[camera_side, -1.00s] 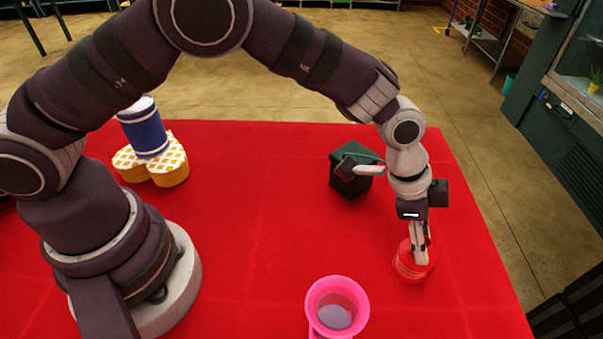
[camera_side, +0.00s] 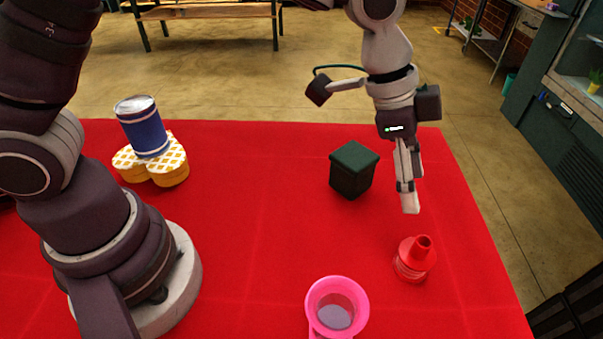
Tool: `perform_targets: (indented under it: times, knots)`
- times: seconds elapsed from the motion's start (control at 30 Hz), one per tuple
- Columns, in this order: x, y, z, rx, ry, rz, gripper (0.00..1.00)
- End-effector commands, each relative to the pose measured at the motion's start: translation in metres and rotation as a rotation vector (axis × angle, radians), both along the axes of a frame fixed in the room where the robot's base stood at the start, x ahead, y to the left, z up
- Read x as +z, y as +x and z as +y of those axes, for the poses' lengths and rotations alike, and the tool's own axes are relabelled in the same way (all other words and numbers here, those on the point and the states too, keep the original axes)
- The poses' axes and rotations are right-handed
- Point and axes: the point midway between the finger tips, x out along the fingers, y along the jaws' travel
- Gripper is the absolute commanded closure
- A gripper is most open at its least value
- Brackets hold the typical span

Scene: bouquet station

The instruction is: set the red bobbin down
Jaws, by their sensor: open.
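The red bobbin (camera_side: 415,259) stands upright on the red tabletop at the right, with its narrow neck and open top facing up. My gripper (camera_side: 409,200) hangs above and a little behind it, pointing down, with a clear gap between the fingertips and the bobbin. The gripper is empty. From this side its fingers overlap, so the gap between them is hard to see.
A dark green box (camera_side: 354,170) stands left of my gripper. A pink cup-like holder (camera_side: 337,308) is at the front edge of the view. A blue can (camera_side: 142,127) sits tilted on a yellow waffle-patterned box (camera_side: 170,172) at the left. The middle of the red table (camera_side: 250,220) is clear.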

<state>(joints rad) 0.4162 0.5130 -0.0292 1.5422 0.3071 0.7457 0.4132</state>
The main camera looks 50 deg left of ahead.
Motion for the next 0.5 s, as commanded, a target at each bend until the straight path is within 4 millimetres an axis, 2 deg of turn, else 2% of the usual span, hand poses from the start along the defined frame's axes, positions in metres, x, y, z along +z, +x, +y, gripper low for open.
perform_targets:
  times: [0.13, 0.23, 0.33, 0.4, 0.5]
  knots:
    - [0.015, -0.002, 0.009, 0.019, 0.001, -0.003, 0.51]
    - [0.034, -0.007, 0.033, 0.127, 0.005, -0.017, 0.51]
    - [0.058, -0.022, 0.079, 0.339, 0.008, -0.036, 0.51]
    - [0.070, -0.041, 0.112, 0.512, 0.004, -0.050, 0.51]
    - [0.076, -0.072, 0.153, 0.753, -0.011, -0.066, 0.51]
